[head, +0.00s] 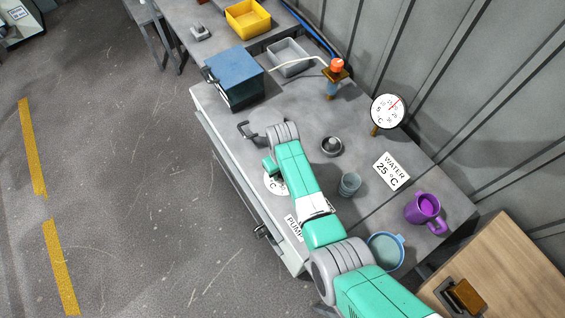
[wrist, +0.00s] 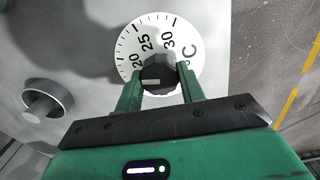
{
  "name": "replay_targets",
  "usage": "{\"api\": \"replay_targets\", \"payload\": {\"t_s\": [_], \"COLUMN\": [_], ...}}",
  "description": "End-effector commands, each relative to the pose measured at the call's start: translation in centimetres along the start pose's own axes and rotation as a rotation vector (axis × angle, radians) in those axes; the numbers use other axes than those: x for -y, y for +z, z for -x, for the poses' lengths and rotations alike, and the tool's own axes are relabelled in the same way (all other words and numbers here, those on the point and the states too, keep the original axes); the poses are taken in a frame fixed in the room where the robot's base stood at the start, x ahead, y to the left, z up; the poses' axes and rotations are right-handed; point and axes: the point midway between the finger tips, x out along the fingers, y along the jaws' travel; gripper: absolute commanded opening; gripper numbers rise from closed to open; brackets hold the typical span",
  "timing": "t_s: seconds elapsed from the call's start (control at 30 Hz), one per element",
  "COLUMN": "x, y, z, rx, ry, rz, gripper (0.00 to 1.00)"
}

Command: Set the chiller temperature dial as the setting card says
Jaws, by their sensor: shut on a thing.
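The setting card (head: 391,171) lies on the bench top and reads "WATER 25 °C". My gripper (wrist: 159,84) is shut on the knob, one finger on each side. A pale mark shows on the knob's face; I cannot tell exactly which number it lines up with. In the head view my gripper (head: 269,166) is at the dial.
A round gauge (head: 388,110) with a red needle stands at the back. A blue box (head: 234,78), a grey cup (head: 349,184), a purple jug (head: 426,209) and a blue-rimmed bowl (head: 385,251) are on the bench.

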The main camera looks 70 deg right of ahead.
Motion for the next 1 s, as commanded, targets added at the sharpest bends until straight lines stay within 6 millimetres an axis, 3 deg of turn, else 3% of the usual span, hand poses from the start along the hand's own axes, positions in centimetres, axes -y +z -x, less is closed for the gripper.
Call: {"api": "replay_targets", "payload": {"t_s": [1.0], "x": [-0.04], "y": [-0.07], "z": [0.15], "rx": [-0.002], "ry": [-0.001], "rz": [-0.895], "gripper": [0.16]}}
